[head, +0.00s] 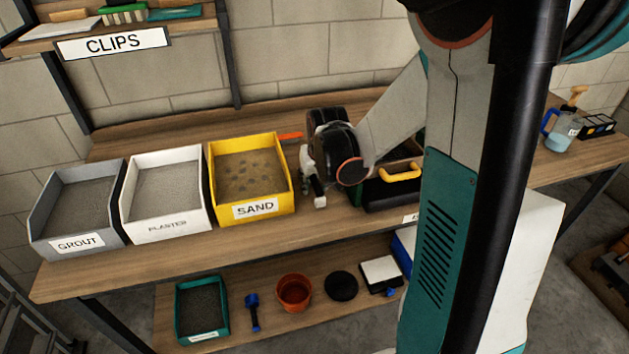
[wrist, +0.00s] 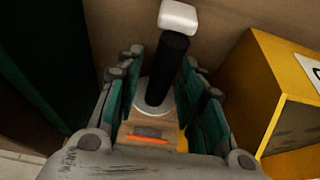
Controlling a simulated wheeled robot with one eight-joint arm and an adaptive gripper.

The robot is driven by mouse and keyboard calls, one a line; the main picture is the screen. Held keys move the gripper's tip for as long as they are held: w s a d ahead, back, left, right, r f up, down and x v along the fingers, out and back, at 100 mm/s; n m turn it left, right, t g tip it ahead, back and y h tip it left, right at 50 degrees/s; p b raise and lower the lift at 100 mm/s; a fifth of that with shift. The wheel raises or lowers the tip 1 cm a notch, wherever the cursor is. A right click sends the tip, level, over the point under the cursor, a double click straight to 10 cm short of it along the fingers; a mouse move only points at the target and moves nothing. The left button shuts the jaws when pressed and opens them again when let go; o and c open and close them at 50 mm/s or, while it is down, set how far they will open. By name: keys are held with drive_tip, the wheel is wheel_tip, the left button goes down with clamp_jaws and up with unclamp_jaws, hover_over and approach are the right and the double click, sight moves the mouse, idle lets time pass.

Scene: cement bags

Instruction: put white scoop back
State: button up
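My gripper (head: 314,178) is low over the bench, just right of the yellow SAND bin (head: 251,178). In the wrist view my gripper's teal fingers (wrist: 160,75) stand on either side of a black handle (wrist: 168,65) with a white block-shaped end (wrist: 178,17) and a pale round part at its other end. This looks like the white scoop, but its full shape is hidden. A narrow gap seems to show on the handle's left, so I cannot tell whether the fingers grip it. In the head view my arm and gripper hide most of it.
White PLASTER (head: 165,193) and grey GROUT (head: 78,212) bins stand left of the sand. An orange object (head: 290,136) lies behind my gripper. A dark box with a yellow handle (head: 400,173) is close on the right. The lower shelf holds several items, including a terracotta pot (head: 294,292).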

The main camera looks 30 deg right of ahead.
drive_tip(key=p+v, duration=0.4)
drive_tip(key=v, duration=0.8)
